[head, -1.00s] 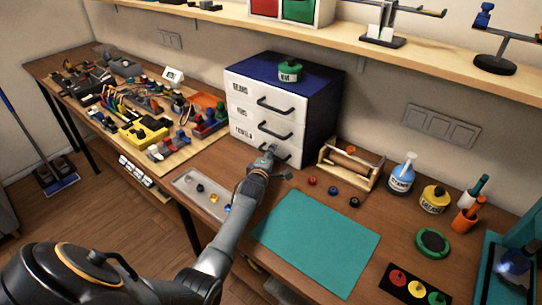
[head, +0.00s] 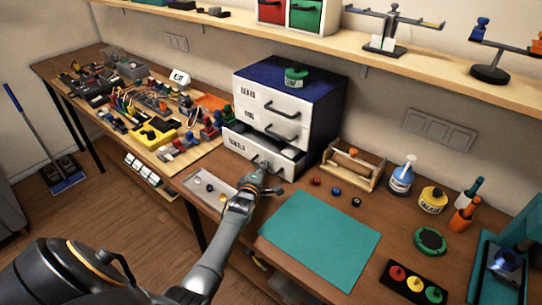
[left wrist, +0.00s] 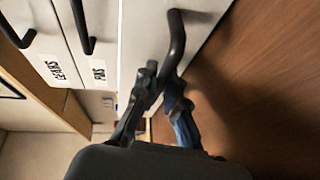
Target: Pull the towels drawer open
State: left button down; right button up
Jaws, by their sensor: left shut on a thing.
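The white towels drawer (head: 243,147) is the bottom one of three in a cabinet with a dark blue top (head: 325,95). It stands partly out, and a dark gap shows above its front. My left gripper (head: 264,171) is at its front, shut on the dark drawer handle. In the left wrist view my left gripper (left wrist: 162,88) has its fingers around the lower part of the black handle (left wrist: 177,38), against the white drawer front (left wrist: 141,35). The fingers hide part of the handle. The two upper drawers are closed. My right gripper is not in view.
A grey tray (head: 207,190) with small parts lies left of my left gripper. A teal mat (head: 320,238) lies to the right, near a wooden tool carrier (head: 350,170). A green-lidded jar (head: 294,77) stands on the cabinet. Crowded boards fill the left bench.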

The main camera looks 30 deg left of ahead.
pick_arm(q)
jog(key=shift+s+a+r, duration=0.1)
jog(key=shift+s+r, duration=0.2)
jog(key=shift+s, duration=0.45)
jog(key=shift+f, duration=0.15)
jog(key=shift+w+f, duration=0.2)
jog(key=shift+w, duration=0.15)
jog(key=c, duration=1.7)
grip_release()
jog(key=shift+o, duration=1.4)
jog(key=v, duration=1.2)
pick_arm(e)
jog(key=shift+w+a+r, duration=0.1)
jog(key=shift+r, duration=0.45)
